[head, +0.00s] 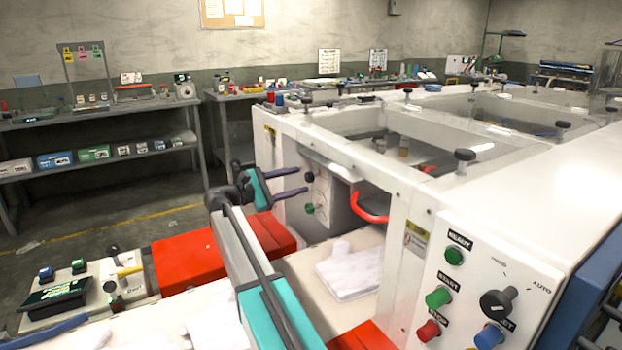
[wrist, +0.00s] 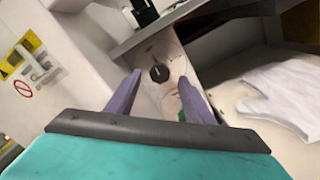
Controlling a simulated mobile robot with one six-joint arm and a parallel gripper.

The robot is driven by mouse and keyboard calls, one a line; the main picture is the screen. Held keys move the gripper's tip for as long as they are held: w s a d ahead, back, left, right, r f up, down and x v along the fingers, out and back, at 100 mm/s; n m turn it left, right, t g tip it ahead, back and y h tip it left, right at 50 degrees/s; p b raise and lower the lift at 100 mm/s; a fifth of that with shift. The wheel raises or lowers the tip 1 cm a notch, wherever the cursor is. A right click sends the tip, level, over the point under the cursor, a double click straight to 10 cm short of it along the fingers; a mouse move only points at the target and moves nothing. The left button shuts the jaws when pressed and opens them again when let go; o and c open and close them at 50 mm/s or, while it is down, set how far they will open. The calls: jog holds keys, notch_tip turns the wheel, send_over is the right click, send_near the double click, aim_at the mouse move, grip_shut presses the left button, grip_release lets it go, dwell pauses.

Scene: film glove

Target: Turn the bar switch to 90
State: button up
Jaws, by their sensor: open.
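A small round black bar switch (wrist: 159,73) sits on a pale panel in the wrist view, framed between my fingertips. Its bar angle is too small to read surely. The same panel shows in the head view, with the switch (head: 309,177) just past the fingertips. My gripper (head: 304,180) has two purple fingers, spread apart and empty, pointing at this panel. It also shows in the wrist view (wrist: 160,77). Whether the fingers reach around the switch or stop short, I cannot tell. A larger black rotary switch (head: 497,302) marked AUTO is on the front panel at right.
A green button (head: 309,209) sits below the small switch. A red curved handle (head: 368,209) projects right of the panel. A white glove (head: 350,270) lies on the machine bed. The white machine frame (head: 405,230) stands close on the right.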

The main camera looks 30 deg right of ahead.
aim_at(307, 178)
jog(key=shift+s+d, duration=0.15)
jog(key=shift+d, duration=2.75)
jog(key=c, duration=1)
